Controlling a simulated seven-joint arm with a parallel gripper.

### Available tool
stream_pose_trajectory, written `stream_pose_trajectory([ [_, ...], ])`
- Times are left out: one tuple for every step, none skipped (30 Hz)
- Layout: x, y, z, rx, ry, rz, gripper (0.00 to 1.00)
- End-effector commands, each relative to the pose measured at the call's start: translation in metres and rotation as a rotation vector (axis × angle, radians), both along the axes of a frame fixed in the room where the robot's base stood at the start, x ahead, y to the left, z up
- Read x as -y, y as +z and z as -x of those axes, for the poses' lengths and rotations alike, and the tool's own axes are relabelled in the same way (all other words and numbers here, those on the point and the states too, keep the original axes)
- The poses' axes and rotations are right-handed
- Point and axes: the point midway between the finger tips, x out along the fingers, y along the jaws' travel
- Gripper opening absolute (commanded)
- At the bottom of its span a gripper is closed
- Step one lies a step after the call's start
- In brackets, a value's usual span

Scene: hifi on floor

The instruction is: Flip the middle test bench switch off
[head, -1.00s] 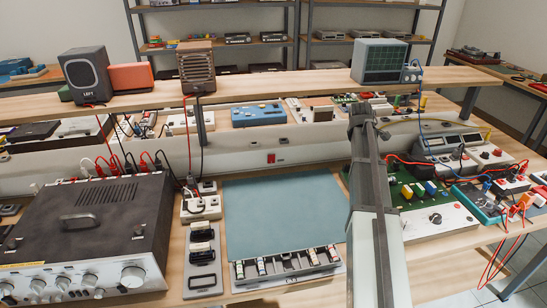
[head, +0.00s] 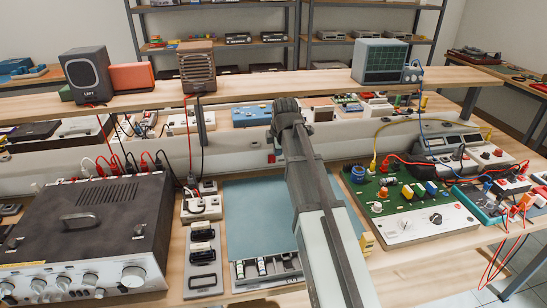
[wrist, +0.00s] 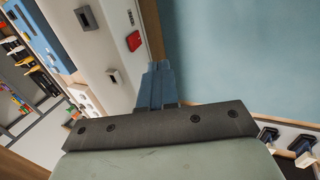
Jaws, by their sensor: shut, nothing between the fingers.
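My gripper (wrist: 157,70) is shut and empty in the wrist view, between the pale bench panel (wrist: 105,50) and the blue-green mat (wrist: 245,60). In the head view its fingers are hidden behind my arm. A red switch-like piece (wrist: 133,41) sits on the panel, just left of the fingertips and apart from them in the picture. It also shows in the head view (head: 271,158), left of my arm. Two small grey fittings (wrist: 87,18) (wrist: 113,77) are on the same panel. I cannot tell which piece is the middle switch, or its on or off position.
A parts tray (head: 268,281) lies at the mat's front edge. A grey strip with black pieces (head: 202,277) and a large amplifier (head: 90,225) stand left. A green circuit board (head: 397,183) with wires stands right. A wooden shelf (head: 300,88) runs above the panel.

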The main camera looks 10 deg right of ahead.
Motion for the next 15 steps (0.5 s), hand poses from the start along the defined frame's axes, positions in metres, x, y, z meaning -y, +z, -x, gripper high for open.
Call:
stream_pose_trajectory([
  [-0.0009,0.0001,0.0004,-0.001,0.002,0.0,0.0],
  [-0.0011,0.0001,0.0004,-0.001,0.003,-0.001,0.0],
  [-0.001,0.0001,0.0003,-0.001,0.003,-0.001,0.0],
  [-0.0009,0.0001,0.0003,-0.001,0.002,0.0,0.0],
  [-0.0008,0.0001,0.0002,-0.001,0.002,0.0,0.0],
  [-0.0007,0.0001,0.0002,-0.001,0.001,0.0,0.0],
  [-0.0006,0.0001,0.0002,-0.001,0.001,0.0,0.0],
  [-0.0005,0.0001,0.0002,0.0,0.001,0.0,0.0],
  [-0.0005,0.0,0.0001,0.0,0.001,0.0,0.0],
  [-0.0004,-0.0002,-0.0001,-0.001,0.001,0.0,0.0],
  [-0.0004,-0.0006,-0.0003,-0.001,0.001,0.0,0.0],
  [-0.0003,-0.0018,-0.0008,-0.001,0.001,0.0,0.0],
  [-0.0003,-0.003,-0.0015,-0.001,0.0,0.0,0.0],
  [-0.0003,-0.0045,-0.0023,-0.001,0.0,0.0,0.0],
  [-0.0002,-0.0073,-0.0036,-0.002,0.0,0.0,0.0],
])
